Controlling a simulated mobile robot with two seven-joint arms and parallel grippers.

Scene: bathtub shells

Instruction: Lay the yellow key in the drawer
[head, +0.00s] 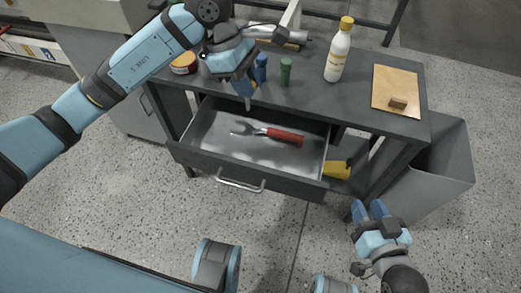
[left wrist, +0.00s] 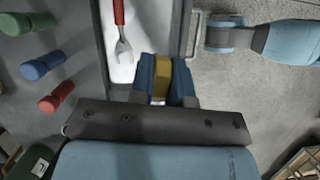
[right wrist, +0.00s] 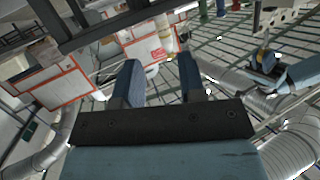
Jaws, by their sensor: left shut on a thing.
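My left gripper (head: 246,86) is shut on the yellow key, and a thin grey tip shows below the fingers in the head view. In the left wrist view, the yellow key (left wrist: 160,76) sits between the blue fingers; much of it is hidden. The gripper is held above the open drawer (head: 215,147), near its left part in the head view. The drawer's front wall and handle (left wrist: 194,35) also show in the left wrist view. My right gripper (head: 369,208) is open and empty, to the right of the drawer and apart from it.
A red-handled wrench (head: 285,136) lies in the drawer, with bare floor around it. On the bench (head: 310,100) stand a green peg (head: 286,72), a blue peg (head: 261,68), a white bottle (head: 338,52) and a brown board (head: 397,86). A grey bin (head: 440,165) stands at right.

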